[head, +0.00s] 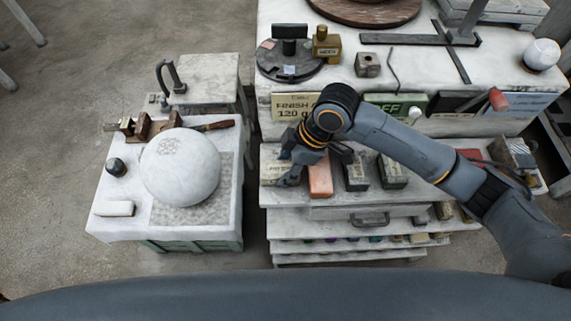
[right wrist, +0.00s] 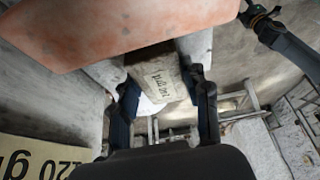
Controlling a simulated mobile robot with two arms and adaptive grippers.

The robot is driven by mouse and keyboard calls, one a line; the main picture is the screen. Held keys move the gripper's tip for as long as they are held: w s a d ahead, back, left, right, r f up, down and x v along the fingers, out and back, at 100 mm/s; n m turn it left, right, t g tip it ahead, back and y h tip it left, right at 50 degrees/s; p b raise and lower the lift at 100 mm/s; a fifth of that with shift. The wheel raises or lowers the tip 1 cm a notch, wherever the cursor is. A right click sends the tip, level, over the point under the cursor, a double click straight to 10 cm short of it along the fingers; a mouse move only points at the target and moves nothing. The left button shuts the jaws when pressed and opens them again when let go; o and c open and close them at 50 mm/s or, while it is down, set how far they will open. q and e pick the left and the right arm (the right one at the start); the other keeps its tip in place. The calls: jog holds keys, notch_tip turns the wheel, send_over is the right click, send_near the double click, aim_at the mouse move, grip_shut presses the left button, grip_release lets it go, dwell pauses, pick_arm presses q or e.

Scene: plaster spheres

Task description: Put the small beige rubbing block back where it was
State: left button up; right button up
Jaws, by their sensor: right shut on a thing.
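The small beige rubbing block (head: 276,172) with dark lettering is at the left end of the upper shelf of the right-hand bench. My right gripper (head: 287,169) is shut on it, reaching in from the right. In the right wrist view the block (right wrist: 160,78) sits between the two dark fingers, its handwritten face toward the camera. Whether its underside touches the shelf cannot be told. An orange-red block (head: 320,177) stands just right of the gripper and looms large in the right wrist view (right wrist: 100,30). My left gripper is not in view.
Dark blocks (head: 355,172) stand further right on the shelf. A "FINISH 120" sign (head: 288,106) hangs behind the gripper. On the left table are a plaster sphere (head: 180,167) and a cream block (head: 115,208). A floor gap separates table and bench.

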jog(key=o, duration=1.2)
jog(key=b+v, duration=0.1)
jog(key=v, duration=1.1)
jog(key=shift+r, duration=0.1)
jog(key=shift+s, duration=0.15)
